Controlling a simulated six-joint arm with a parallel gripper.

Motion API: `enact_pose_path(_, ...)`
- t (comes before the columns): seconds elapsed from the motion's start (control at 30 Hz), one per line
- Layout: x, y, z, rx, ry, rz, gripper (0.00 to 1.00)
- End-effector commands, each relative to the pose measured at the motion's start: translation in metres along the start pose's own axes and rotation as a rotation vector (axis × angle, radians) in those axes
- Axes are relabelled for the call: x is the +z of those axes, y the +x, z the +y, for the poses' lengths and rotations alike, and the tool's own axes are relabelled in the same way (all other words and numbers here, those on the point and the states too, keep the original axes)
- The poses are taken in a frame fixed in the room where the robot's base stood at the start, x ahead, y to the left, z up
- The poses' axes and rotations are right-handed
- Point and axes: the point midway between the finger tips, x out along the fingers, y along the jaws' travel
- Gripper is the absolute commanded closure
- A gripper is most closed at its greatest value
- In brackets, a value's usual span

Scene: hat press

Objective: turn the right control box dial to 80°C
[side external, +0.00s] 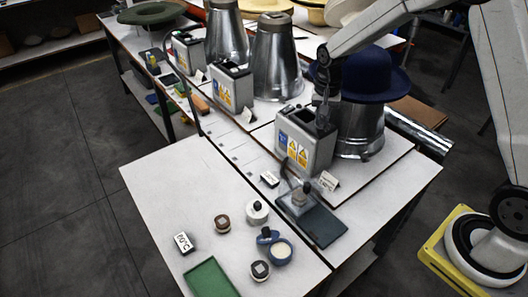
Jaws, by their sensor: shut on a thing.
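The right control box (308,145) is the nearest of the grey boxes, with blue and yellow labels on its front. It stands left of the metal press carrying a blue hat. My gripper (324,118) points down at the right part of the box's top and is shut on the dial there. The dial is hidden by the fingers, and its setting cannot be read.
The blue hat (372,76) and metal press (362,132) stand close behind my gripper. Two more control boxes (232,88) (187,52) stand to the left.

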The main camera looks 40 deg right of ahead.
Motion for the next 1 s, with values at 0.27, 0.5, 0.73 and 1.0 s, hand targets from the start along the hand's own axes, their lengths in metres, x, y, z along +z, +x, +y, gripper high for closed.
enact_pose_path(0.27, -0.0015, -0.0020, -0.0002, -0.002, 0.031, 0.005, 1.00)
enact_pose_path(0.5, -0.0017, -0.0022, -0.0003, -0.003, 0.029, 0.005, 0.78)
enact_pose_path(0.73, -0.0010, -0.0013, -0.0002, -0.002, 0.028, 0.003, 0.49)
enact_pose_path(1.0, -0.0007, -0.0031, -0.0002, -0.001, 0.028, 0.002, 0.49)
